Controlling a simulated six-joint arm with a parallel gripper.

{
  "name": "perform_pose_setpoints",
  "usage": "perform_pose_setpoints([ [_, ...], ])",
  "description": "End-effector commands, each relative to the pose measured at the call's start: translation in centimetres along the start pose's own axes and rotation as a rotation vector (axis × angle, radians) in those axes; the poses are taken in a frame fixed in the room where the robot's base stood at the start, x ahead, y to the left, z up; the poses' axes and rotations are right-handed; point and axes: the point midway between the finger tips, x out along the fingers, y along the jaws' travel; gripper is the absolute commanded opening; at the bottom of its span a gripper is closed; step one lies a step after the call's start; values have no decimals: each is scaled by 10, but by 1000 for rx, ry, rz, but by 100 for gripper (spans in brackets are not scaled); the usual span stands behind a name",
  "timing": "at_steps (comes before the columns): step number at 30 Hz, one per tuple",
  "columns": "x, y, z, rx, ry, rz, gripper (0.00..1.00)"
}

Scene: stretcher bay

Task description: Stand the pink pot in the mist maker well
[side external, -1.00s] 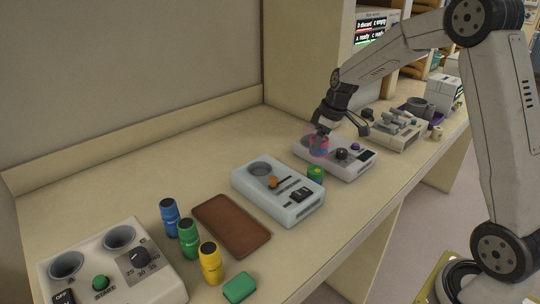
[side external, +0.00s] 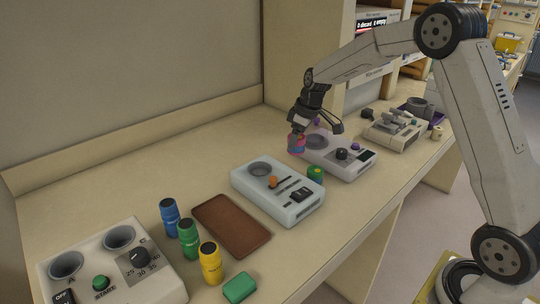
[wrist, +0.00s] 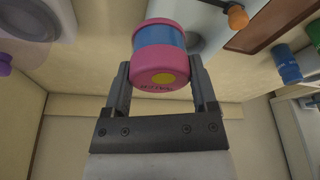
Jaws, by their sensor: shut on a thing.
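The pink pot (side external: 296,147), pink with a blue band, is held between the fingers of my gripper (side external: 298,134). In the wrist view the pot (wrist: 163,40) shows a yellow dot and sits between both fingers (wrist: 163,78). It hangs above the bench, left of the white device (side external: 350,163) with a dark knob and a round well (side external: 316,142), which looks empty. I cannot read which device is the mist maker.
A low green and yellow pot (side external: 315,173) stands between the two devices. Blue (side external: 169,217), green (side external: 188,238) and yellow (side external: 210,263) bottles stand by a brown mat (side external: 231,225). A two-well device (side external: 105,262) is front left. The bench behind is clear.

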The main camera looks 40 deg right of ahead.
Motion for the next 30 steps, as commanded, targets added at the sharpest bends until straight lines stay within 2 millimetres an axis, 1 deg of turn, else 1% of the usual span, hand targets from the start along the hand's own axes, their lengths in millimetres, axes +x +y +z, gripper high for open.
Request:
perform_pose_setpoints([
  [1, 6, -4, -12, -5, -1, -1, 15],
  [6, 21, -16, -48, -4, 0, 0, 15],
  [9, 28, -24, -65, -4, -1, 1, 15],
  [13, 36, -32, -81, 0, 0, 2, 15],
  [18, 40, -37, -90, 2, 1, 3, 15],
  [30, 44, -37, -90, 3, 0, 3, 15],
])
